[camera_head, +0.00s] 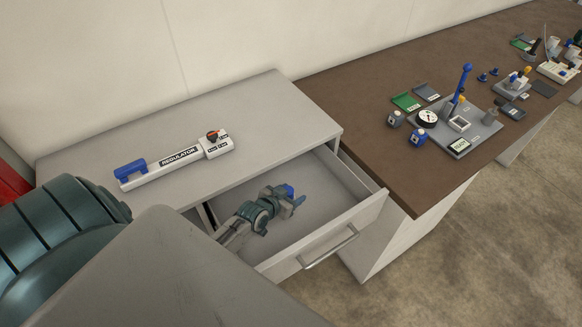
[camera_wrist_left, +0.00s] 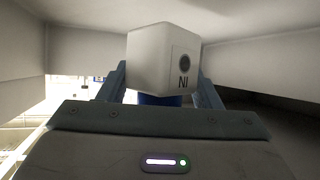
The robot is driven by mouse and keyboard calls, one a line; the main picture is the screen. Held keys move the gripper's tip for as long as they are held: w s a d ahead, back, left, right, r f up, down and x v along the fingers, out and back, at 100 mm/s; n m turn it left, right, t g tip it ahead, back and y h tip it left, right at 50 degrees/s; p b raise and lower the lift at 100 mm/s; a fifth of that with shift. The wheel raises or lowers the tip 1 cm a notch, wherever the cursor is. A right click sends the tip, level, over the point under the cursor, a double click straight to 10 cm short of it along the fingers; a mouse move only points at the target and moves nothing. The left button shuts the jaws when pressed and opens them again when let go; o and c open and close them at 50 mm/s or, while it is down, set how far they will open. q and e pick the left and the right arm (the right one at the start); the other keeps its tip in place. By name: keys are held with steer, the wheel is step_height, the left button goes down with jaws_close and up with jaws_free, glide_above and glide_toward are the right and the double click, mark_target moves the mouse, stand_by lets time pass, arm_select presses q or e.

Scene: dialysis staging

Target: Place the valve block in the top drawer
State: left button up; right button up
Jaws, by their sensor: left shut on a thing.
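The top drawer (camera_head: 345,228) is pulled open from the light grey cabinet. My left gripper (camera_head: 293,196) reaches down inside the drawer, above or near its floor. In the left wrist view my left gripper (camera_wrist_left: 160,88) is shut on the valve block (camera_wrist_left: 150,58), a white block with a round dark mark, the letters "NI" and a blue part below. In the head view the block is mostly hidden by the gripper; a small bright blue patch shows at the tips. I cannot tell whether the block touches the drawer floor. My right gripper is not in view.
A regulator (camera_head: 178,158) with a blue end lies on the cabinet top (camera_head: 270,105). The brown counter (camera_head: 345,95) to the right holds a grey board (camera_head: 475,132) with a gauge, plus several small parts. The drawer floor right of my gripper is bare.

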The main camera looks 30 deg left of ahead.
arm_select(q)
steer(key=f, duration=0.4)
steer(key=shift+w+d+b, duration=0.1)
steer(key=shift+w+b, duration=0.1)
steer(key=shift+b, duration=0.1)
steer(key=shift+f, duration=0.3)
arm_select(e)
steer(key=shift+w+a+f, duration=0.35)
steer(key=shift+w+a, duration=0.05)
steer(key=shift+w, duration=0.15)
arm_select(q)
steer(key=o, duration=1.1)
steer(key=shift+f, duration=0.1)
steer(key=shift+c, duration=0.2)
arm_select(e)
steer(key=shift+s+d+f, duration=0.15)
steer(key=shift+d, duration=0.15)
arm_select(q)
steer(key=shift+s+r, duration=0.25)
steer(key=shift+s, duration=0.05)
steer(key=v, duration=0.7)
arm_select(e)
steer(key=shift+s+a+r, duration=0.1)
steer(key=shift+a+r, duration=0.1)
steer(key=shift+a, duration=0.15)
